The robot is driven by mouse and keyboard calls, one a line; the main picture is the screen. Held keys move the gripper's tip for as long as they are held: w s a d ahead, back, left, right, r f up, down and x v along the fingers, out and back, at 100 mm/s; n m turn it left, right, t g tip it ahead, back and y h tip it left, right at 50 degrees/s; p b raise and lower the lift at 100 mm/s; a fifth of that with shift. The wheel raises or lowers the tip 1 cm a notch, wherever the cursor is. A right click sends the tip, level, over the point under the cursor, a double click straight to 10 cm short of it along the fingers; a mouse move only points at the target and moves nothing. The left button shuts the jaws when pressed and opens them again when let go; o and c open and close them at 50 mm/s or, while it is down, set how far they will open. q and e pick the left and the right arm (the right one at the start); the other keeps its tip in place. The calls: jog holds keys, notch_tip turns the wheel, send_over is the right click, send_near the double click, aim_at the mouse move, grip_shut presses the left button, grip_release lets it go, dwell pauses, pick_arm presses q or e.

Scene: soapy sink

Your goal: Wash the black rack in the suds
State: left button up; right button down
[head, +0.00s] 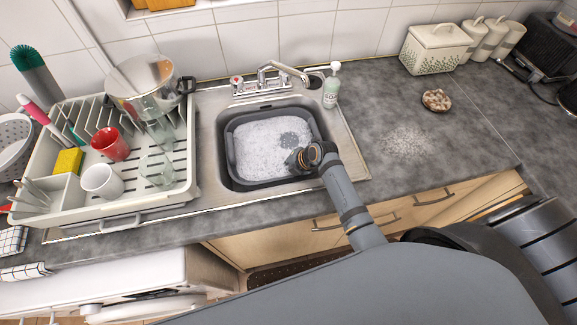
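A dark grey tub (232,170) sits in the steel sink, filled with white suds (262,145). My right gripper (292,158) is at the tub's right side, low over the suds, with its fingertips at or in the foam. Its fingers are small and dark, and I cannot tell whether they are open or shut. A darker grey speckled patch (289,138) shows in the suds just beyond the gripper. I cannot tell whether it is the black rack or thin foam. No black rack shows clearly elsewhere. My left gripper is not in view.
A cream dish rack (183,187) with a red mug (110,145), a white mug (102,181), glasses and a pot stands left of the sink. The tap (270,75) and a soap bottle (331,88) are behind the tub. A brown speckled round item (436,99) lies on the right counter.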

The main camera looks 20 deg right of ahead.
jog(key=shift+s+d, duration=0.2)
jog(key=shift+d, duration=1.6)
jog(key=shift+w+a, duration=0.2)
jog(key=shift+a, duration=1.65)
jog(key=shift+s+d, duration=0.2)
jog(key=shift+d, duration=1.65)
jog(key=shift+w+a, duration=0.2)
jog(key=shift+a, duration=1.65)
jog(key=shift+s+d, duration=0.2)
jog(key=shift+d, duration=1.65)
jog(key=shift+w+a, duration=0.2)
jog(key=shift+a, duration=1.65)
notch_tip(320, 180, up, 19)
jog(key=p, duration=1.3)
jog(key=shift+f, duration=0.15)
